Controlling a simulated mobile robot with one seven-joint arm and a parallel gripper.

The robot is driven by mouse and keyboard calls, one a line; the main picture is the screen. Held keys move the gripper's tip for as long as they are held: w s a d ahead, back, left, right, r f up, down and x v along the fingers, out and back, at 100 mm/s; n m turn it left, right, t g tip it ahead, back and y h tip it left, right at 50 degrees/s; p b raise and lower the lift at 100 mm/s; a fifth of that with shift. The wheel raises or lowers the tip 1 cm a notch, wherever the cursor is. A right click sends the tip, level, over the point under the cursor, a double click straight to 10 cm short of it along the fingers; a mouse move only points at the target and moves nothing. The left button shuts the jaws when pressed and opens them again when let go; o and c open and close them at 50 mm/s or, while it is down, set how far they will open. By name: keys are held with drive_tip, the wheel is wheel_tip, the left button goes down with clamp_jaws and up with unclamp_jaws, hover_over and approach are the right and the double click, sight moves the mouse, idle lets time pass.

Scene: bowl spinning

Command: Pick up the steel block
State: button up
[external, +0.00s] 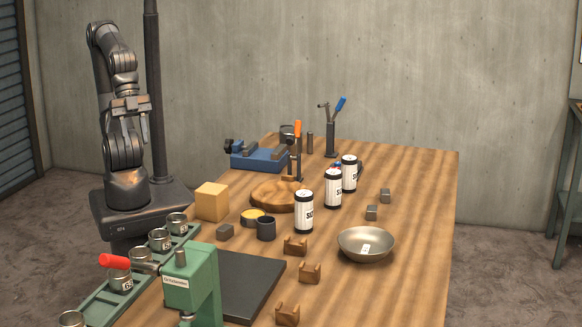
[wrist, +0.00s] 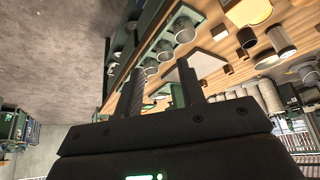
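Two small grey cubes that look like steel blocks, one nearer (external: 371,212) and one farther (external: 385,195), lie on the right part of the wooden table. A darker grey block (external: 225,231) lies near the left edge; I cannot tell which is the steel block. My gripper (external: 131,124) is raised beside the table's left side, well away from all of these. In the wrist view my gripper (wrist: 161,67) has its two fingers apart with nothing held between them. I cannot pick out the steel block in the wrist view.
A metal bowl (external: 366,247), several white-labelled cans (external: 333,190), a wooden round (external: 277,197) and a tan cube (external: 211,202) stand on the table. A green press (external: 190,282) is at the front, a blue vise (external: 259,158) at the back. The right table side is mostly clear.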

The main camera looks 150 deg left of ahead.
drive_tip(key=shift+o, duration=0.4)
drive_tip(key=o, duration=0.6)
drive_tip(key=shift+c, duration=0.2)
drive_tip(key=shift+w, duration=0.1)
drive_tip(key=n+g, duration=0.6)
hover_over(225, 227)
wheel_tip(225, 227, down, 9)
wheel_tip(225, 227, down, 11)
drive_tip(key=shift+r, duration=0.2)
